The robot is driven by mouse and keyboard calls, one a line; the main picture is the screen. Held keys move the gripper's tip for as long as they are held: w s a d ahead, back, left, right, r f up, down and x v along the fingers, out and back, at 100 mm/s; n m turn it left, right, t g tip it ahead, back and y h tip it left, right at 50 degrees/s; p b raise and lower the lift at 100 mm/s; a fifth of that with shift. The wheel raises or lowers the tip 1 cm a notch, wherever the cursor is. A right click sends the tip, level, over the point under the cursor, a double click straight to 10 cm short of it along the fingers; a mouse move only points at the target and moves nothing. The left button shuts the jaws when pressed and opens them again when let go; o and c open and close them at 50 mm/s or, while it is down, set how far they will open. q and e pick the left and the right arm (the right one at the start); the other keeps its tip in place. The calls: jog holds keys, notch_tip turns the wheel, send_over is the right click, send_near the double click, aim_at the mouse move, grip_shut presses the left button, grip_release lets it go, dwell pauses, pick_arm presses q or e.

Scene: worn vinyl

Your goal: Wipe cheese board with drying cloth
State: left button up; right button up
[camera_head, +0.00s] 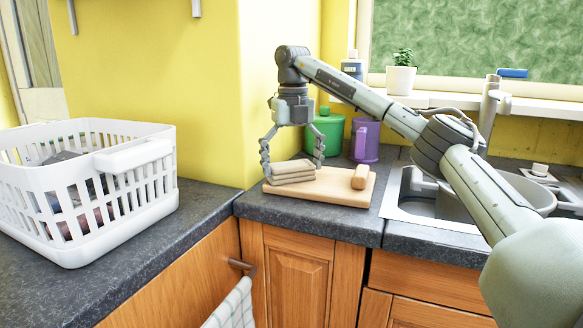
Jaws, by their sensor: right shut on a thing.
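The cheese board (335,188) is a light wooden slab lying flat on the dark counter in the corner. A folded beige-grey cloth (292,168), seemingly the drying cloth, lies on the left part of the board. My right gripper (291,172) comes down from above, its two fingers on either side of the cloth, shut on it. The cloth appears to touch the board; its underside is hidden. My left gripper is not in view.
Behind stand a green canister (327,134) and a purple mug (365,140). A sink (455,195) is right, a white basket (95,180) left. A checked towel (233,306) hangs below the counter.

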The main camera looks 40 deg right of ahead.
aim_at(298, 161)
jog(key=shift+w+d, duration=0.5)
jog(key=shift+d, duration=0.3)
jog(key=shift+w+d, duration=0.5)
jog(key=shift+d, duration=0.25)
jog(key=shift+d, duration=0.1)
jog(key=shift+w+d, duration=0.55)
jog(key=shift+d, duration=0.35)
jog(key=shift+w+d, duration=0.5)
jog(key=shift+d, duration=0.35)
jog(key=shift+f, duration=0.1)
jog(key=shift+s+d+b, duration=0.2)
jog(key=shift+s+b, duration=0.05)
jog(key=shift+b, duration=0.05)
jog(key=shift+s+d+f+b, duration=0.1)
jog(key=shift+s+d+b, duration=0.4)
jog(key=shift+s, duration=0.2)
jog(key=shift+s+d+b, duration=0.15)
jog(key=shift+s+d, duration=0.1)
jog(key=shift+s, duration=0.25)
jog(key=shift+s+d+b, duration=0.15)
jog(key=shift+s+d, duration=0.1)
jog(key=shift+s, duration=0.25)
jog(key=shift+s+d, duration=0.5)
jog(key=shift+s, duration=0.35)
